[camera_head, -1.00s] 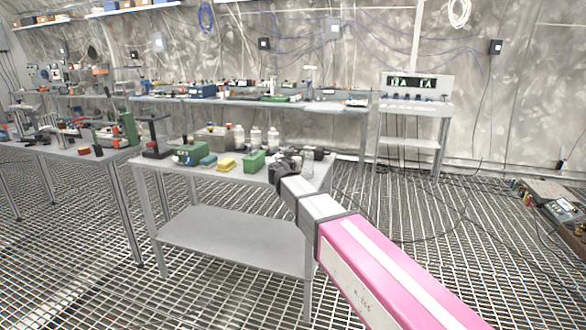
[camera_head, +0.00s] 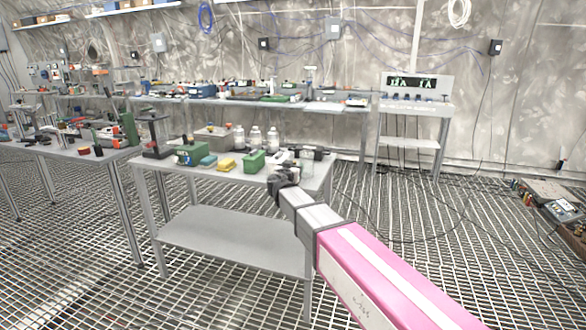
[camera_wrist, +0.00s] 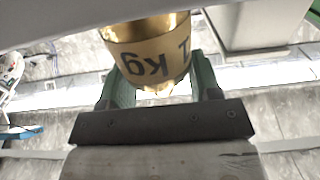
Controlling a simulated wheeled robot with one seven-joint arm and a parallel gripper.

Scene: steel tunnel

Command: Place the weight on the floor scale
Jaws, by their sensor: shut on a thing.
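A brass weight marked "1 kg" (camera_wrist: 150,62) is between the green fingers of my gripper (camera_wrist: 160,82) in the wrist view. My gripper is shut on it; the lettering reads upside down there. In the head view my gripper (camera_head: 277,182) is at the right front of the near workbench (camera_head: 235,243), and I cannot make out the weight there. A low, flat platform (camera_head: 545,188) with a display unit (camera_head: 562,209) lies on the floor at the far right and looks like the floor scale. Nothing is seen standing on the platform.
The near bench carries a green box (camera_head: 253,161), a yellow block (camera_head: 226,165), several white bottles and other small items. Another bench (camera_head: 60,150) stands left. The grated floor to the right is mostly open, with cables.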

